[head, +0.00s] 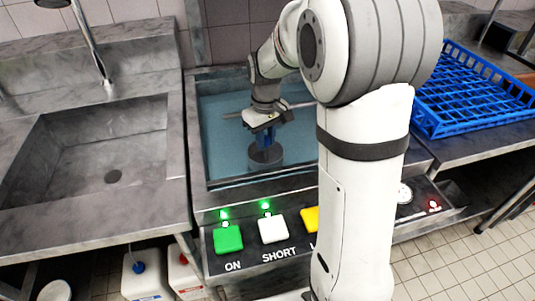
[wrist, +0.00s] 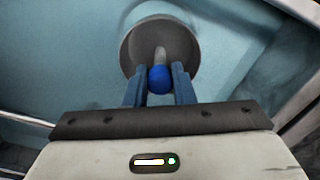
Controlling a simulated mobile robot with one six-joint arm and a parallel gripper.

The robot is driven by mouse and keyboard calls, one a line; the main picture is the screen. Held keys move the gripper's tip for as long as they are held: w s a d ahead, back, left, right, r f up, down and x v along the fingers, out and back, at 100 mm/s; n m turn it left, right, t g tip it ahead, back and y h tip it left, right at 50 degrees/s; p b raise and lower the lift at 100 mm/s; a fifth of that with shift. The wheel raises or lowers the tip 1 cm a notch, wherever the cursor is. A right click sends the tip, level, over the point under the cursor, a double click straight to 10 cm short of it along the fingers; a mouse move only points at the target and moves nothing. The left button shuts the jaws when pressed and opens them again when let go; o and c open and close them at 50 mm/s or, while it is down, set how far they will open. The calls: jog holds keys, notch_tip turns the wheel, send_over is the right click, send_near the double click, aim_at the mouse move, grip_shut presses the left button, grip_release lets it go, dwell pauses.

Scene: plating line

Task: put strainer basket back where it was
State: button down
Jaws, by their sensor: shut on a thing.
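The strainer basket is a round dark grey cup (head: 265,156) with an upright stem and a blue knob. In the wrist view the basket (wrist: 185,44) shows its inside, with the blue knob (wrist: 159,79) between my fingers. My gripper (head: 266,138) points down over the blue-floored basin of the machine and is shut on the knob. In the wrist view my gripper (wrist: 159,88) has one blue finger on each side of the knob. The basket is upright, low in the basin; I cannot tell if it touches the floor.
The machine's basin (head: 222,150) has a raised rim and a thin bar across it. Lit buttons (head: 228,239) are on its front panel. A steel sink (head: 95,150) with a drain (head: 112,177) is at left. A blue rack (head: 475,92) stands at right.

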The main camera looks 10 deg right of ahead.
aim_at(267, 161)
jog(key=shift+d+f+b, duration=0.15)
jog(key=shift+f, duration=1.15)
jog(key=shift+d+f+b, duration=0.1)
jog(key=shift+f+b, duration=0.05)
jog(key=shift+f, duration=1.1)
jog(key=c, duration=1.2)
grip_release()
jog(key=shift+c, duration=0.2)
